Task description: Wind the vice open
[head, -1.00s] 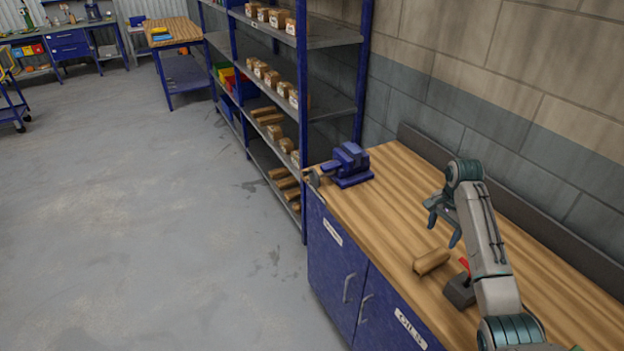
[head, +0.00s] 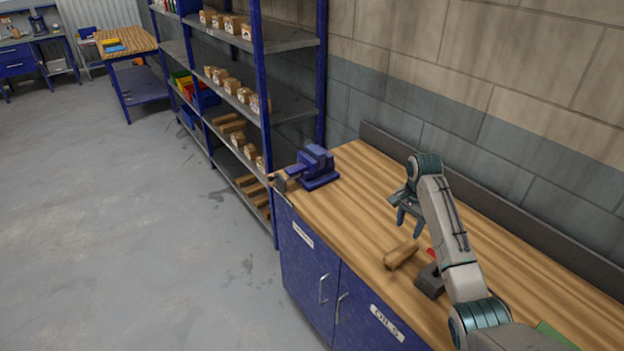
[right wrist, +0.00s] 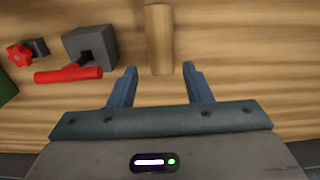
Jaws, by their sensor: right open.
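The blue vice (head: 318,167) stands at the far left end of the wooden bench top in the head view. Its front end with the grey screw (head: 282,180) points left, over the bench's end; the handle is too small to make out. My right gripper (head: 406,218) is open and empty above the bench, well to the right of the vice. My left gripper is not in view.
Blue shelving (head: 262,90) stands beyond the bench. The floor (head: 130,240) at left is clear.

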